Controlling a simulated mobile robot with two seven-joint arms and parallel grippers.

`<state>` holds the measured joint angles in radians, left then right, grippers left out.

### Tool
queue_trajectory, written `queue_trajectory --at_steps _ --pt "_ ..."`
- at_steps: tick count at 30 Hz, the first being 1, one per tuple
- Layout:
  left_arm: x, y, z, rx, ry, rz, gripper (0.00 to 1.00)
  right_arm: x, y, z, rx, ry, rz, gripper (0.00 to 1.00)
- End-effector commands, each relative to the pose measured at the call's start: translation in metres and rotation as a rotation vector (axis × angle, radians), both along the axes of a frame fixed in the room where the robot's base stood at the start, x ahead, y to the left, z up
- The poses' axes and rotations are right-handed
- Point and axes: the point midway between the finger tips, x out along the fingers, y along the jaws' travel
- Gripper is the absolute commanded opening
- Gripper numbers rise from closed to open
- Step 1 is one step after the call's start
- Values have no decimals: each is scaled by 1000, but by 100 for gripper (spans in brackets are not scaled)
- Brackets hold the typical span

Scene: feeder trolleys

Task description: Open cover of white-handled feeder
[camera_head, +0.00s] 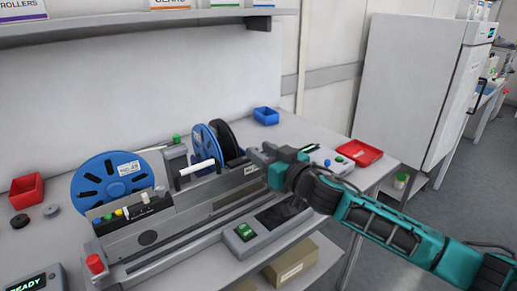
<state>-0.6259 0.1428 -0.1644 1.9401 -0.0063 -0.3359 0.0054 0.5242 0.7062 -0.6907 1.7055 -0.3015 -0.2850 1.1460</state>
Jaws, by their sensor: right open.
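A long grey feeder (200,204) lies across the bench, running from lower left to upper right. A white bar (197,168), which looks like the white handle, sticks out level on the far side of its middle. I cannot tell clearly how the cover sits. My right gripper (256,157) comes in from the right and is at the feeder's right end, right of the white bar and apart from it. It is open; its small fingers are hard to make out. I cannot tell if it touches the feeder. My left gripper is out of view.
A large blue reel (112,184) stands behind the feeder's left part, with a smaller blue reel (207,146) and a black reel (224,142) behind its right part. A red knob (95,264) stands at the front left. A red tray (359,152) lies at the right.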

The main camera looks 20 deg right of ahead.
Motion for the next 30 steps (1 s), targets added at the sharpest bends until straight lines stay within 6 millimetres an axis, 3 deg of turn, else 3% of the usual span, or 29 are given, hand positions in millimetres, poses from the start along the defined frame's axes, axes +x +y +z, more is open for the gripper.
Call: queue_trajectory --at_steps 6,15,27,30 --pt "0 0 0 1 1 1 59 14 6 0 -1 -1 1 40" --pt "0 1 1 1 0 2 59 16 6 0 0 0 1 40" --pt "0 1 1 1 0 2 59 16 6 0 -1 0 1 2" --pt "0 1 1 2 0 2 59 16 6 0 -1 0 0 0"
